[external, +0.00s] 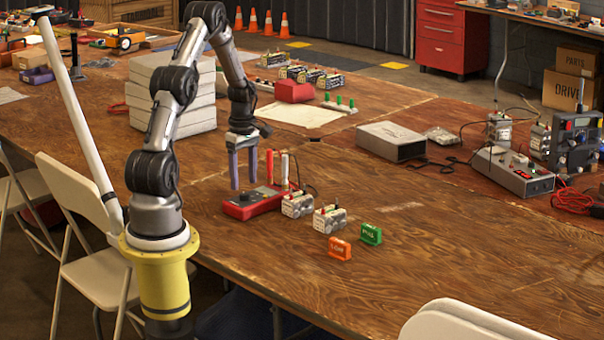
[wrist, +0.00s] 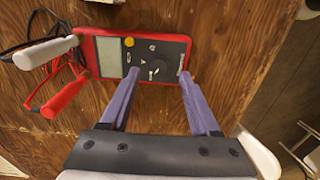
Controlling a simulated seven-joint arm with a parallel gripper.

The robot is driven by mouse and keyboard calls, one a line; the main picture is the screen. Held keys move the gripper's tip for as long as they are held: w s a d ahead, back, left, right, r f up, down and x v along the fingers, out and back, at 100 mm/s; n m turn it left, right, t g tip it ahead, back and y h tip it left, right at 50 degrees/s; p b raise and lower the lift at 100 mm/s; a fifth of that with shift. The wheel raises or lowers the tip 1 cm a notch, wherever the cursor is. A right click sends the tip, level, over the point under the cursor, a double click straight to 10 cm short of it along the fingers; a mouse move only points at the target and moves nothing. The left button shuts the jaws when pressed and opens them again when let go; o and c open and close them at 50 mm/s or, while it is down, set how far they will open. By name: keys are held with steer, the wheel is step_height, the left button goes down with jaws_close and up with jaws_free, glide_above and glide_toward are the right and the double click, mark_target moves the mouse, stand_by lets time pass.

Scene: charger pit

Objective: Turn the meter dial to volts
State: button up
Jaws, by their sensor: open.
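The red meter (external: 240,211) lies flat on the wooden table, below and around my gripper in the external view. In the wrist view the fingertips of my gripper (wrist: 159,75) are on either side of the dial area. I cannot tell whether they touch the meter.
An orange tag (external: 340,248) and a green tag (external: 370,234) stand farther right. The front-right table is clear.

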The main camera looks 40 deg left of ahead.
mark_target(244, 194)
steer(key=shift+f, duration=1.7)
jaws_close()
